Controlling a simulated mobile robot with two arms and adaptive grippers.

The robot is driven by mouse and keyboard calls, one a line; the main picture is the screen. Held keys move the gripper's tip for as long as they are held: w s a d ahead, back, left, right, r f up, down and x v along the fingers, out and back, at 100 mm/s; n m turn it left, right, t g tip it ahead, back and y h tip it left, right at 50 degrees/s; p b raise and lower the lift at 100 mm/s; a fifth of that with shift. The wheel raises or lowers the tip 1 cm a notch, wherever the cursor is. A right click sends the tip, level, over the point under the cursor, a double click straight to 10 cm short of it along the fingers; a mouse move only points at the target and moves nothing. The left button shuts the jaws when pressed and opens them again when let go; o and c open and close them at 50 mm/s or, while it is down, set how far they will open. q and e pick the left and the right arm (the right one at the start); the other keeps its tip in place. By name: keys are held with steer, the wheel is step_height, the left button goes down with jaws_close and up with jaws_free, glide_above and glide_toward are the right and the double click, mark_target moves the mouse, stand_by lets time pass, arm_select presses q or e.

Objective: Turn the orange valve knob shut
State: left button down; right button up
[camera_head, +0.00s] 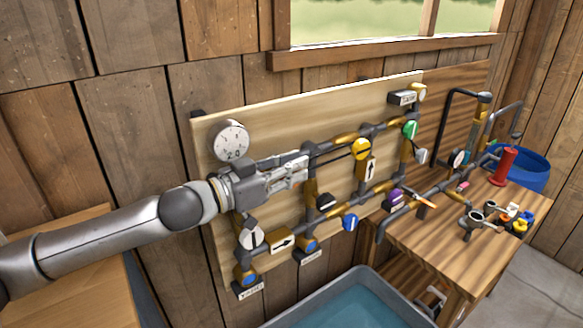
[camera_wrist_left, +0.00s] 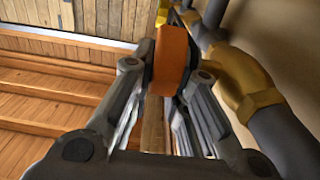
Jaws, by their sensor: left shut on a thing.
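The orange valve knob (camera_wrist_left: 171,60) shows in the left wrist view as an upright flat orange handle beside the dark pipe with brass fittings. My left gripper (camera_wrist_left: 168,80) has its fingers on both sides of the knob and is shut on it. In the head view my left gripper (camera_head: 302,168) reaches in front of the pipe board, at the upper left of the pipes. There it hides the orange knob. My right gripper is not in view.
A pipe board (camera_head: 215,185) carries a round gauge (camera_head: 231,140) and yellow (camera_head: 361,149), green (camera_head: 410,129), blue (camera_head: 350,222) and purple (camera_head: 393,195) knobs. A water-filled basin (camera_head: 365,275) stands below. A wooden bench (camera_head: 440,240) with loose fittings is at right.

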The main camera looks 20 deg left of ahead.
arm_select(q)
steer(key=shift+w+d+r+g+y, duration=0.1)
steer(key=shift+w+g+y, duration=0.05)
steer(key=shift+g+y, duration=0.4)
steer(key=shift+w+d+g+y, duration=0.15)
steer(key=shift+g+y, duration=0.4)
steer(key=shift+g, duration=0.4)
steer(key=g+y, duration=0.2)
steer(key=g, duration=0.1)
steer(key=g+y, duration=0.1)
steer(key=shift+w+d+f+g+y, duration=0.3)
steer(key=shift+d+f, duration=0.05)
steer(key=g+y, duration=0.2)
steer(key=shift+w+d+f+g, duration=0.1)
steer(key=shift+f+g, duration=0.15)
steer(key=shift+g, duration=0.15)
steer(key=g+y, duration=0.1)
steer(key=f+g+y, duration=0.1)
steer(key=g+y, duration=0.1)
steer(key=shift+g, duration=0.3)
steer(key=c, duration=1.7)
jaws_free()
steer(key=shift+w+r, duration=0.1)
step_height(320, 180, up, 12)
steer(key=shift+f, duration=0.1)
